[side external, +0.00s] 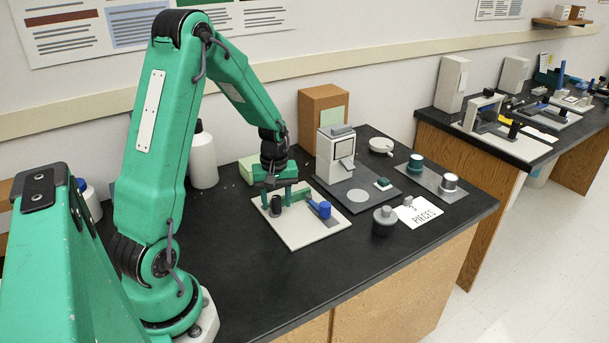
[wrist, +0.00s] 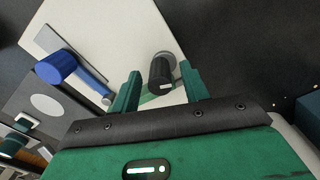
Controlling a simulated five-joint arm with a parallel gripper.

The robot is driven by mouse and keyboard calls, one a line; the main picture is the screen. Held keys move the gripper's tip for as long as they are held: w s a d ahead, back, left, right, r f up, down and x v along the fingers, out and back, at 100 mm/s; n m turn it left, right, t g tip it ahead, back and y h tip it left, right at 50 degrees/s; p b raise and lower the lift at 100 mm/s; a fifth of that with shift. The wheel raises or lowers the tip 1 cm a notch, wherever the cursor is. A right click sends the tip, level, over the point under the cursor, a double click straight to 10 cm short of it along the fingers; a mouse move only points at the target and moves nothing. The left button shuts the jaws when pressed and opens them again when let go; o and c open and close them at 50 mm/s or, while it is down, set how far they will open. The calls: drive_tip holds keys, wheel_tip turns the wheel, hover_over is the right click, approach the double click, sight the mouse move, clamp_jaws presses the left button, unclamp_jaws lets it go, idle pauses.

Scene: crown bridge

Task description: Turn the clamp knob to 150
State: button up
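The clamp knob appears to be the dark ribbed cylinder (wrist: 160,72) with a small white mark, on the pale base plate (wrist: 95,25). In the side view the dark knob (side external: 276,206) stands on the plate (side external: 297,232) below my gripper. My gripper (side external: 284,192) is open, pointing down. In the wrist view its two green fingers (wrist: 160,76) stand on either side of the knob, with a visible gap on both sides. A blue-ended lever (wrist: 57,68) lies on the same plate to the left; it also shows in the side view (side external: 324,210). No dial scale is readable.
A grey-white press-like device (side external: 335,155) on a dark base stands right of the plate. A dark round weight (side external: 384,222) and a paper card (side external: 417,212) lie near the bench's front edge. A white bottle (side external: 203,158) stands behind my arm. The bench left of the plate is clear.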

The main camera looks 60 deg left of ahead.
sight(276, 197)
drive_tip(key=shift+r, duration=3.95)
drive_tip(key=shift+f, duration=0.15)
drive_tip(key=shift+f, duration=3.8)
clamp_jaws()
